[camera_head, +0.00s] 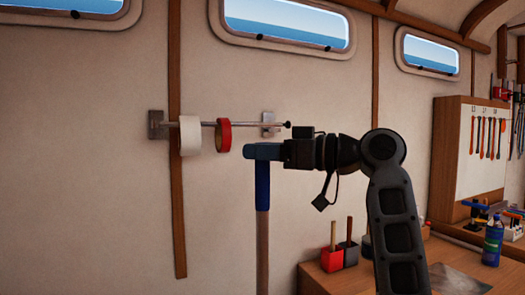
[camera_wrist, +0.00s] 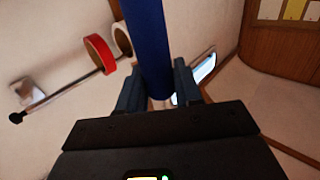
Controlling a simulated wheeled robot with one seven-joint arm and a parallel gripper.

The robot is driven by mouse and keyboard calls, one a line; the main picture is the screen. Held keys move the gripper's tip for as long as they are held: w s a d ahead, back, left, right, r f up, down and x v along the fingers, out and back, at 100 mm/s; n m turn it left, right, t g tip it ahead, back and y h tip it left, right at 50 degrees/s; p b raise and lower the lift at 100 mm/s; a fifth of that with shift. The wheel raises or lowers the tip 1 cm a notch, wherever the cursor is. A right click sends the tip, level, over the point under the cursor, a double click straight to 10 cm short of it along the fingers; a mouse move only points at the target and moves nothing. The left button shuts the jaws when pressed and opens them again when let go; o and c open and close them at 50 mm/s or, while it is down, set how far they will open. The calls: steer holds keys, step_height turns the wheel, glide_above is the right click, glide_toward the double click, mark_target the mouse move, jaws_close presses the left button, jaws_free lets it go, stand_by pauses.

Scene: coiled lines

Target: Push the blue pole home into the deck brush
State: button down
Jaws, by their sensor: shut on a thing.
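The blue pole (camera_head: 262,186) hangs upright in the head view. Its upper part is blue and a tan shaft runs below that, out of the bottom of the picture. My gripper (camera_head: 264,151) reaches in from the right and is shut on the pole at its top end. In the wrist view the blue part of the pole (camera_wrist: 148,45) passes between the two dark blue fingers of my gripper (camera_wrist: 158,90). The deck brush does not show in either view, and the pole's lower end is out of sight.
A wall rail (camera_head: 200,124) with a white tape roll (camera_head: 190,136) and a red tape roll (camera_head: 223,135) is behind the pole, just left of my gripper.

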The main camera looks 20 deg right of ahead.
steer(key=shift+f+b, duration=0.6)
steer(key=shift+f, duration=0.25)
stand_by(0.5)
steer(key=c, duration=0.7)
jaws_free()
steer(key=shift+d, duration=0.1)
steer(key=shift+b+v, duration=0.7)
steer(key=shift+v, duration=3.15)
